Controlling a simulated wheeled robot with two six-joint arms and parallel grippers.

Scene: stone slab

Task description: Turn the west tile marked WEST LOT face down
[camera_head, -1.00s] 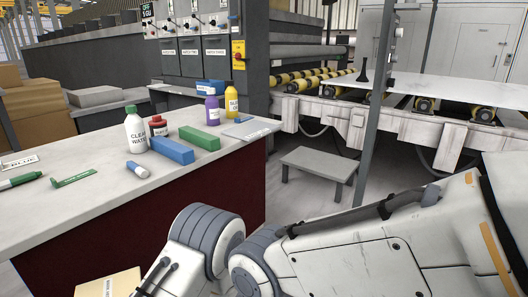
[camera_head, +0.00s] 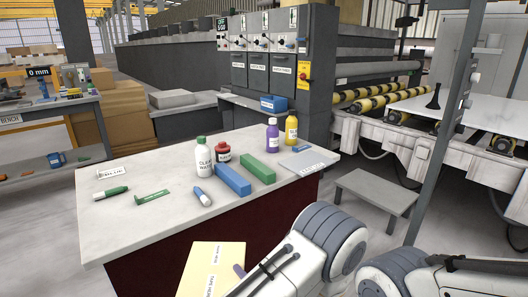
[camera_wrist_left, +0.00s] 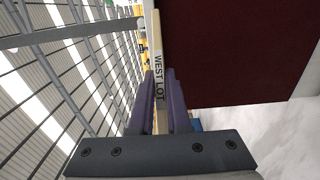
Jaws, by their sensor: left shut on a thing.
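A thin cream tile (camera_head: 208,262) shows at the bottom of the head view, in front of the counter's dark red side. The face toward the head camera carries small dark print, too small to read surely. In the left wrist view the tile (camera_wrist_left: 157,38) is seen nearly edge-on, with WEST LOT in dark letters along it. My left gripper (camera_wrist_left: 158,100) is shut on the tile, its purple fingers on either side. In the head view one purple finger of it (camera_head: 239,271) shows at the tile's right edge. My right gripper is out of view.
The pale stone counter (camera_head: 120,215) behind the tile holds bottles, a blue block (camera_head: 232,181), a green block (camera_head: 258,169), markers and a grey plate (camera_head: 304,160). A low grey stool (camera_head: 375,190) stands right of it. A workbench (camera_head: 30,123) is at the far left.

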